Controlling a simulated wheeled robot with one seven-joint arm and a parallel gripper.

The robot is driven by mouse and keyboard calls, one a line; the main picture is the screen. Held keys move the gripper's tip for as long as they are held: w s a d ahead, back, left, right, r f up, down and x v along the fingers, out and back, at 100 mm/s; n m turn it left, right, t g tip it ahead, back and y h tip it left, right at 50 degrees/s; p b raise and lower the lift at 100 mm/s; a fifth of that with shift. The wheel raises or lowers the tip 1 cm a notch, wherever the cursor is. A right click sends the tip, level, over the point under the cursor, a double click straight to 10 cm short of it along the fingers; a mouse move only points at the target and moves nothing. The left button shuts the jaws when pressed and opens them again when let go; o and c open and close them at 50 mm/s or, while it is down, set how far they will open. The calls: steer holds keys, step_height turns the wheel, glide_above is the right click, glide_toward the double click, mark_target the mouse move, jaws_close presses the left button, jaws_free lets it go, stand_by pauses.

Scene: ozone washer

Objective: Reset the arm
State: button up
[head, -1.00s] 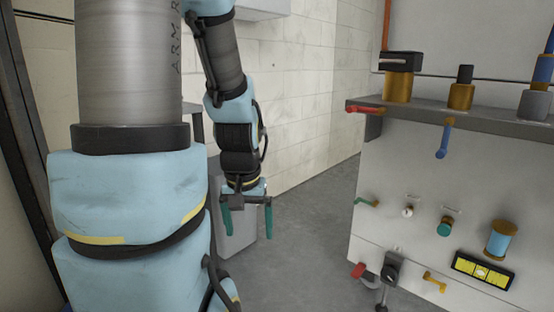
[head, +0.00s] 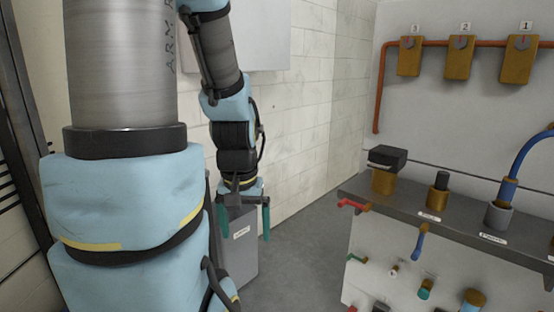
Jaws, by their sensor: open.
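My arm, with pale blue covers and grey metal links, fills the left and middle of the head view. My gripper (head: 245,222) hangs pointing down at the end of the arm. Its two green fingers are spread apart with nothing between them. It is in front of a grey box (head: 238,262) and left of the washer panel, touching neither as far as I can see.
The washer bench (head: 450,215) stands at the right, with a red handle (head: 353,205), a blue lever (head: 419,242) and brass fittings. An orange pipe (head: 379,95) and numbered brass blocks (head: 458,58) are on the wall. Grey floor (head: 310,250) is open between bench and box.

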step_height(320, 180, up, 13)
steer(key=p, duration=1.1)
steer(key=shift+r, duration=0.2)
stand_by(1.2)
